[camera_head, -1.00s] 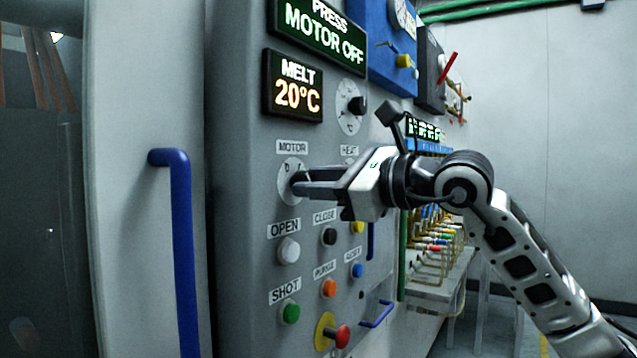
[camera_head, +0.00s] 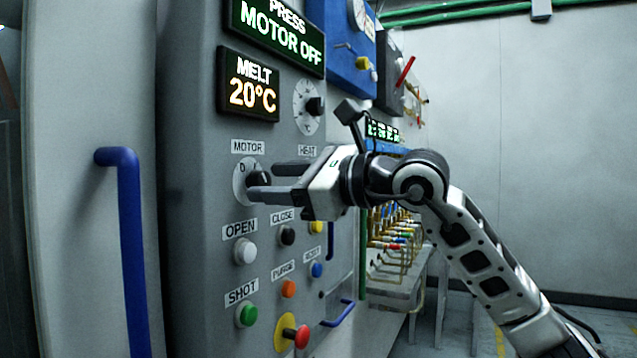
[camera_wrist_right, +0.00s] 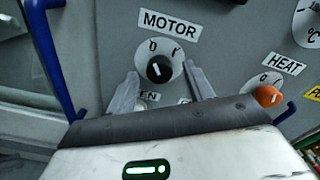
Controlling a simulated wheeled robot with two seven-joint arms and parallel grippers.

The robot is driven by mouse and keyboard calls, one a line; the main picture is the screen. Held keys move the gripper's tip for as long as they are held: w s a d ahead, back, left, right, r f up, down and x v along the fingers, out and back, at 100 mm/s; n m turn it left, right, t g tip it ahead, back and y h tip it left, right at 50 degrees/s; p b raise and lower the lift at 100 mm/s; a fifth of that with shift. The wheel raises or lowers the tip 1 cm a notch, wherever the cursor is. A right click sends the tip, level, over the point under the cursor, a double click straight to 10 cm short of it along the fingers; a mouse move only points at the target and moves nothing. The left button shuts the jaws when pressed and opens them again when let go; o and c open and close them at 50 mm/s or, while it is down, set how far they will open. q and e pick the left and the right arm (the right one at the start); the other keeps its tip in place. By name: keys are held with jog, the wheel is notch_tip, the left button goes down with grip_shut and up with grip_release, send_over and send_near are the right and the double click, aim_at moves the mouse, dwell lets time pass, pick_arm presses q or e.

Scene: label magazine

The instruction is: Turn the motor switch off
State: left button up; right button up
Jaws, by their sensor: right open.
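The motor switch is a black knob (camera_head: 260,178) on a round white dial marked 0 and I, under the MOTOR label. In the right wrist view the knob (camera_wrist_right: 160,68) shows a white pointer line tilted up and left, nearer the 0 mark. My right gripper (camera_head: 263,182) is open, its two fingers spread at the dial. In the right wrist view its fingertips (camera_wrist_right: 162,71) stand on either side of the knob, apart from it. How far they reach toward the panel is hard to tell. My left gripper is not in view.
A display (camera_head: 278,30) reads PRESS MOTOR OFF; another (camera_head: 249,84) reads MELT 20°C. An orange HEAT knob (camera_wrist_right: 267,96) is close to the right finger. Several push buttons sit below. A blue door handle (camera_head: 130,240) stands out at the left.

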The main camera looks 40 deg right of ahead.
pick_arm(q)
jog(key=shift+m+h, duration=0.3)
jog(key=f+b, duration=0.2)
jog(key=b, duration=0.2)
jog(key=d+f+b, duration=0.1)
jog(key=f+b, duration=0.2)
jog(key=b, duration=0.1)
pick_arm(e)
jog(key=v, duration=1.5)
jog(key=shift+s+d, duration=0.1)
